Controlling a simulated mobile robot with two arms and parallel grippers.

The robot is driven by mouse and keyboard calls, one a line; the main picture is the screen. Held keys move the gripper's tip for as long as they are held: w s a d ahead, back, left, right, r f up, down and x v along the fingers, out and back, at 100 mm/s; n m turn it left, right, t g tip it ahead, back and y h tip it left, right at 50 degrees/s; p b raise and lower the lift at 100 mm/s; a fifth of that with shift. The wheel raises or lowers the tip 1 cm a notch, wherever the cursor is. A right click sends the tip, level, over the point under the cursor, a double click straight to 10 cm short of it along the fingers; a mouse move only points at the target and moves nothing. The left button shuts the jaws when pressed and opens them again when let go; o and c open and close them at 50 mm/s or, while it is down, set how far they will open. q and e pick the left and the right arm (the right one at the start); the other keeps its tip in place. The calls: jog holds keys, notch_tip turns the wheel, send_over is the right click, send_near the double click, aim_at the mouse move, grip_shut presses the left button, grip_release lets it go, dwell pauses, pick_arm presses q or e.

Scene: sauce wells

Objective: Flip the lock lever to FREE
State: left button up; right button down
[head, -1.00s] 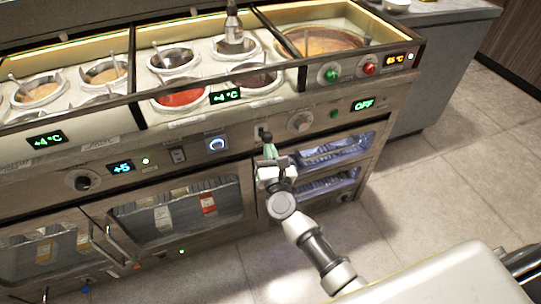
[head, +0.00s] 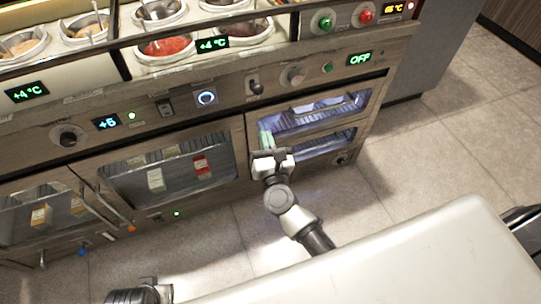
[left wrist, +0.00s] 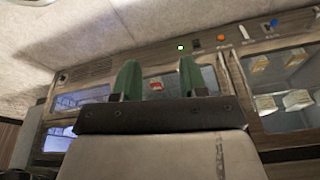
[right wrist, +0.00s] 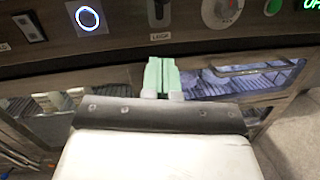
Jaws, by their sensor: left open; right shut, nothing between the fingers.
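In the right wrist view the lever (right wrist: 158,12) stands above a small label that seems to read LOCK. I cannot tell clearly which position it is in. My right gripper (head: 266,139) is shut and empty, its green fingertips below the lever and apart from it, in front of the lower doors. The same fingertips show in the right wrist view (right wrist: 160,74). My left gripper (left wrist: 158,78) is open and empty, its green fingers spread; part of it shows at the head view's bottom left.
A blue-ringed button (head: 206,97) and a rocker switch (head: 164,107) lie left of the lever. The grey knob (head: 292,75) and a green OFF display (head: 360,59) lie right. Glass-fronted doors (head: 170,170) are below. The floor (head: 400,170) at right is clear.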

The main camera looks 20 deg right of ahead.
pick_arm(q)
jog(key=shift+r, duration=0.75)
pick_arm(e)
jog(key=shift+s+a+f, duration=0.1)
jog(key=shift+s+f, duration=0.1)
jog(key=shift+s, duration=0.8)
jog(key=shift+s+a+f, duration=0.1)
jog(key=shift+s+f, duration=0.05)
jog(key=shift+s, duration=0.8)
